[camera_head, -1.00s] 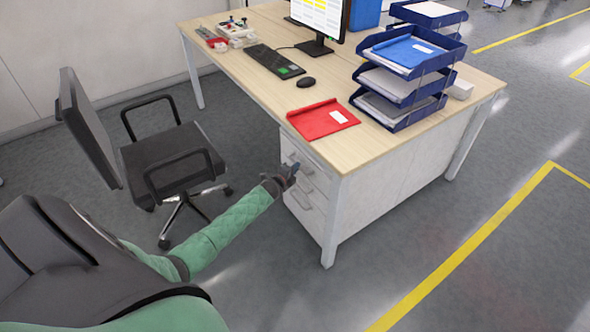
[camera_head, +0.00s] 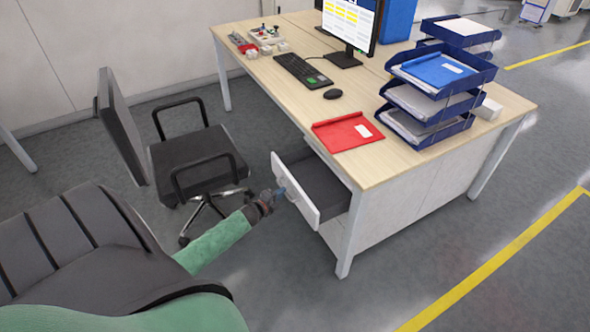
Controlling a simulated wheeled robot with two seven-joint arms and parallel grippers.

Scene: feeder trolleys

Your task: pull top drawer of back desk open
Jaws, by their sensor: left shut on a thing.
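The desk (camera_head: 400,160) has a light wooden top and a white drawer unit under its near left part. Its top drawer (camera_head: 303,200) stands pulled out, and its dark grey inside shows behind the white front. My left gripper (camera_head: 279,190) is at the outer side of the drawer front and is shut on the drawer handle (camera_head: 288,193), which the fingers partly cover. The lower drawers are hidden behind the open one. My right gripper is not in view.
An office chair (camera_head: 195,150) stands left of the drawer, close to my left arm. On the desk are a red folder (camera_head: 345,133), blue trays (camera_head: 440,75), a keyboard (camera_head: 300,70) and a monitor (camera_head: 350,20). The floor right of the desk is clear.

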